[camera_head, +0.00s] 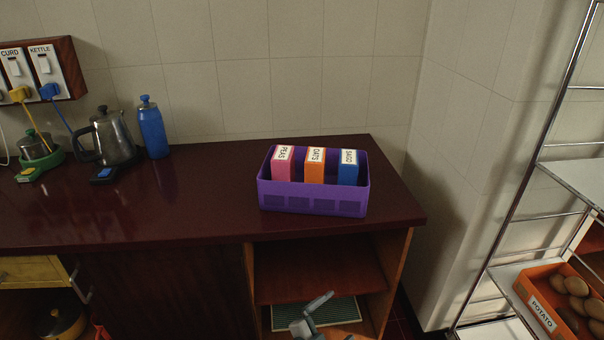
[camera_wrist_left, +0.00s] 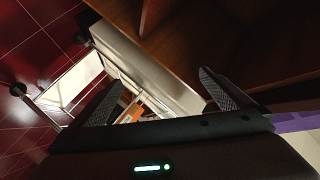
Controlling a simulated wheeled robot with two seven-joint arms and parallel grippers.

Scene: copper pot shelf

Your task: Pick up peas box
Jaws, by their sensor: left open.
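The pink peas box (camera_head: 281,164) stands upright at the left end of a purple basket (camera_head: 313,206) on the dark red counter. An orange oats box (camera_head: 314,166) is beside it, then a blue sago box (camera_head: 348,167). My left gripper (camera_head: 322,314) is low at the bottom of the head view, in front of the cabinet's open shelves and well below the basket. In the left wrist view its two fingers (camera_wrist_left: 158,86) are spread apart with nothing between them. A purple strip, likely the basket, shows at that view's right edge. My right gripper is not in view.
A steel kettle (camera_head: 113,136), a blue bottle (camera_head: 152,128) and a small pot (camera_head: 36,146) stand at the counter's left. A metal rack (camera_head: 513,213) with an orange potato crate (camera_head: 541,299) is at right. The counter between bottle and basket is clear.

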